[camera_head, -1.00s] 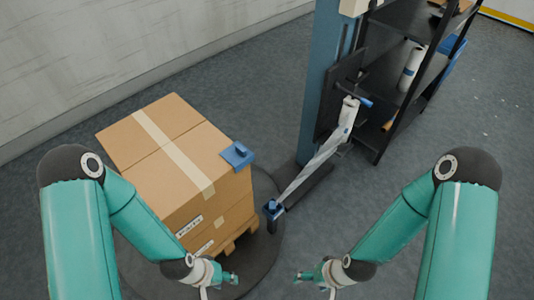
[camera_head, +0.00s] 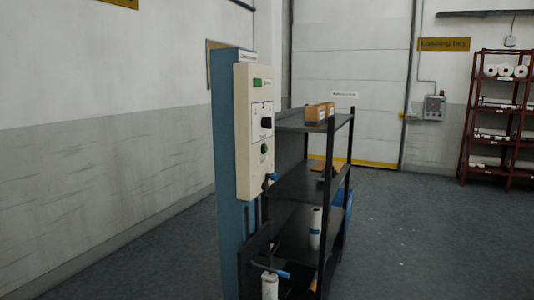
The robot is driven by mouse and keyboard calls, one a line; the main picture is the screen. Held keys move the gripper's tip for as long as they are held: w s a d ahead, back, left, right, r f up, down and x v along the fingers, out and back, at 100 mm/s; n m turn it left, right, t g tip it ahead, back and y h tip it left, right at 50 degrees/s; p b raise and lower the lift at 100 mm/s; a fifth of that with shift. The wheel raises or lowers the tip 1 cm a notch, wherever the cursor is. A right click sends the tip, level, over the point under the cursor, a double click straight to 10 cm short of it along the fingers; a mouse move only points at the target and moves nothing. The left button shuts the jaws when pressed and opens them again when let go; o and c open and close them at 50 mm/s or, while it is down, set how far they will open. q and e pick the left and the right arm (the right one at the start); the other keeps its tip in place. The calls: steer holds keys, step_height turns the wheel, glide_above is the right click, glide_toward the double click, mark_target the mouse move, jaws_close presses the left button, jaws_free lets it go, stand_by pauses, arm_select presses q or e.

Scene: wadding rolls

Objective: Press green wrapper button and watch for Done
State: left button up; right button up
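The wrapper is a tall blue column (camera_head: 228,170) in the middle of the view, with a cream control panel (camera_head: 243,135) on its right side. On the panel a small green rectangle (camera_head: 258,83) sits near the top, with writing beside it too small to read surely. A black knob (camera_head: 266,123) is below it. A round green button (camera_head: 264,148) is lower, on a white plate. I cannot tell whether the green rectangle is lit. Neither of my grippers is in view. The boxes and turntable are out of view.
A black shelf rack (camera_head: 310,185) stands right behind the column, holding a cardboard box (camera_head: 318,112) and a white roll (camera_head: 315,228). A red rack (camera_head: 497,120) with rolls stands at far right. Grey floor (camera_head: 410,230) is open at right; a wall runs along the left.

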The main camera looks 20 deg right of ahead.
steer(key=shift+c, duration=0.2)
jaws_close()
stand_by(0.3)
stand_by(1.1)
